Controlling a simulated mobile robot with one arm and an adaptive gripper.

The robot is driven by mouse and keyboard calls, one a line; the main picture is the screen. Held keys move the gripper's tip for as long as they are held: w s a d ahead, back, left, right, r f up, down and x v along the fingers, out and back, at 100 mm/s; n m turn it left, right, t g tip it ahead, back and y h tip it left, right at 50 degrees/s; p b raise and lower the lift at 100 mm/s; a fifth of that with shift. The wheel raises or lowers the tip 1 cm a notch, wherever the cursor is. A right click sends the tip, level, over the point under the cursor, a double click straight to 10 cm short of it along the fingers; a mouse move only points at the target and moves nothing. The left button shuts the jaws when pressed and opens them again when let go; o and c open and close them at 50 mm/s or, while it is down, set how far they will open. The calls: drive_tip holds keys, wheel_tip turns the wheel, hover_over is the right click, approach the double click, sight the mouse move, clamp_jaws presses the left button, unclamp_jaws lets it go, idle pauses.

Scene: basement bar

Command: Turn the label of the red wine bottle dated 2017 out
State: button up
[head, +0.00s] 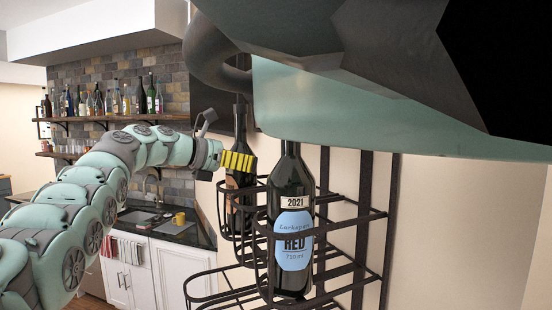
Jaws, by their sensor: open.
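A dark wine bottle (291,195) with a light blue label stands upright in a black wire rack (382,214). Its label faces me and reads 2021 and RED. Farther back and to the left, a second dark bottle (247,208) stands in the rack, with part of an orange label showing. No date can be read on it. I see no label reading 2017. My gripper (232,152) is open, with a yellow-and-black striped finger in front of the second bottle. It hides part of that bottle, and I cannot tell whether they touch.
A large mint and dark shape fills the upper right and hides the top of the front bottle. Wall shelves (112,118) with several bottles stand at the back left. Below them is a counter (187,233) with a yellow mug (179,218).

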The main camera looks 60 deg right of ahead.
drive_tip(key=b, duration=0.3)
drive_tip(key=shift+w+f+n+t+b, duration=0.15)
drive_tip(key=shift+f+n+t+b, duration=0.15)
drive_tip(key=shift+t+b, duration=0.1)
drive_tip(key=shift+f+n+t+h+b, duration=0.1)
drive_tip(key=shift+n+t+h+b, duration=0.25)
drive_tip(key=shift+b, duration=0.9)
drive_tip(key=shift+r+n+t+b, duration=0.3)
drive_tip(key=shift+n+t+b, duration=0.35)
drive_tip(key=shift+t, duration=0.3)
drive_tip(key=c, duration=1)
drive_tip(key=shift+r+p, duration=0.15)
drive_tip(key=shift+p, duration=0.2)
drive_tip(key=shift+s+m+g+p, duration=0.2)
drive_tip(key=shift+m+g+p, duration=0.2)
drive_tip(key=shift+g+p, duration=0.35)
